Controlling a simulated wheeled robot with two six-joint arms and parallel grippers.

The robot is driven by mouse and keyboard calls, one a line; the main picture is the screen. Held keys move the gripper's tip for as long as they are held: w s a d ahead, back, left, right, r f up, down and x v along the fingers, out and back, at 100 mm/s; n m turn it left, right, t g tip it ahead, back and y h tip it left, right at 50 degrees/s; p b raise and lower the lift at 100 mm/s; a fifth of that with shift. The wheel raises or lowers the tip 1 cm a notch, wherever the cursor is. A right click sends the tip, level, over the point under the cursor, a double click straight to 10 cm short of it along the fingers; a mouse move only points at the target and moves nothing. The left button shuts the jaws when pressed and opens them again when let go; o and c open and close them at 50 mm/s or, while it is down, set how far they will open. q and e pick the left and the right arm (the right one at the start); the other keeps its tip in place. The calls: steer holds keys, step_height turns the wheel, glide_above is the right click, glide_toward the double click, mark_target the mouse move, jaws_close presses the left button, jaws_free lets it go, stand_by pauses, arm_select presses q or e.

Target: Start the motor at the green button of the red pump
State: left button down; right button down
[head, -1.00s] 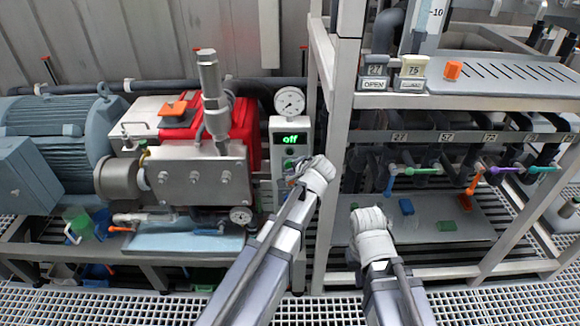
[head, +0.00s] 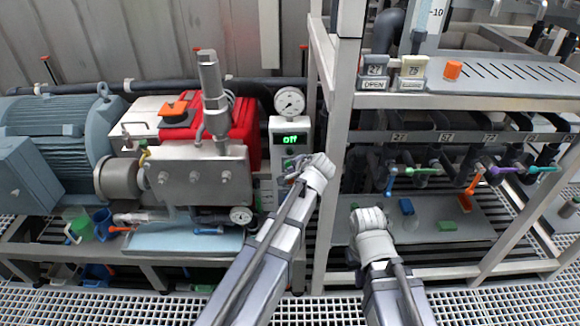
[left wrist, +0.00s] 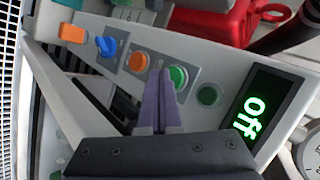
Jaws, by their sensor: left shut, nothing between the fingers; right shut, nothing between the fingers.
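The red pump (head: 245,125) stands left of centre in the head view, behind a steel block. Its control panel (head: 290,124) has a display reading "off", also seen in the left wrist view (left wrist: 257,112). The green button (left wrist: 178,77) sits between an orange button (left wrist: 138,62) and a dark green round (left wrist: 208,95). My left gripper (left wrist: 163,75) is shut and empty. Its purple fingertips overlap the left edge of the green button; I cannot tell whether they touch it. In the head view, my left gripper (head: 294,172) hides part of the panel. My right gripper (head: 366,216) is shut and empty.
A blue-grey motor (head: 55,140) stands at the left. A pressure gauge (head: 289,101) sits above the panel. A rack post (head: 338,150) stands close to the right of my left gripper. Colored valve handles (head: 421,171) are inside the rack. A blue knob (left wrist: 106,46) is further along the panel.

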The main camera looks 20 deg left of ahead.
arm_select(q)
steer(key=shift+w+a, duration=0.1)
steer(key=shift+w, duration=0.35)
stand_by(0.7)
steer(key=shift+s, duration=0.15)
steer(key=shift+s+d, duration=0.2)
steer(key=shift+s, duration=0.5)
steer(key=s, duration=0.2)
steer(key=s+d, duration=0.1)
steer(key=s, duration=0.1)
steer(key=shift+s+d, duration=0.2)
steer(key=shift+s, duration=0.2)
stand_by(0.7)
